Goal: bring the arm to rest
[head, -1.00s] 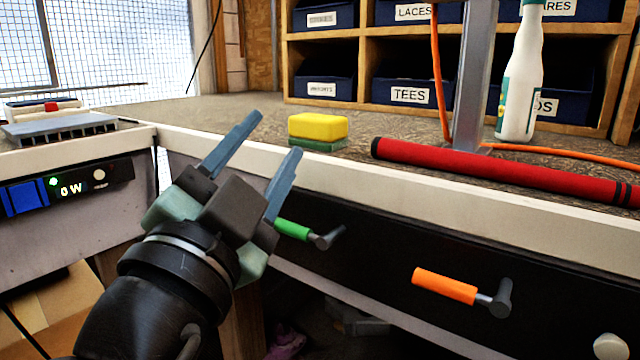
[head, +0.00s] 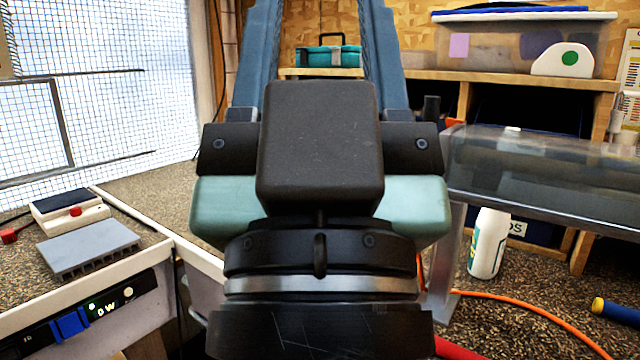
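My gripper (head: 318,30) fills the middle of the head view, raised close to the camera and pointing up and away. Its two blue-grey fingers stand wide apart with nothing between them, though their tips run out of the top of the picture. The gripper and wrist hide much of the bench behind. A small part of the red grip (head: 455,350) shows at the bottom, right of my wrist.
A white bottle (head: 487,243) stands on the bench at right, beside a metal post and an orange cable (head: 540,322). A clear-sided cover (head: 540,175) juts in from the right. A grey finned block (head: 90,250) sits at left. A shelf holds a teal case (head: 328,57) and a plastic bin (head: 520,45).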

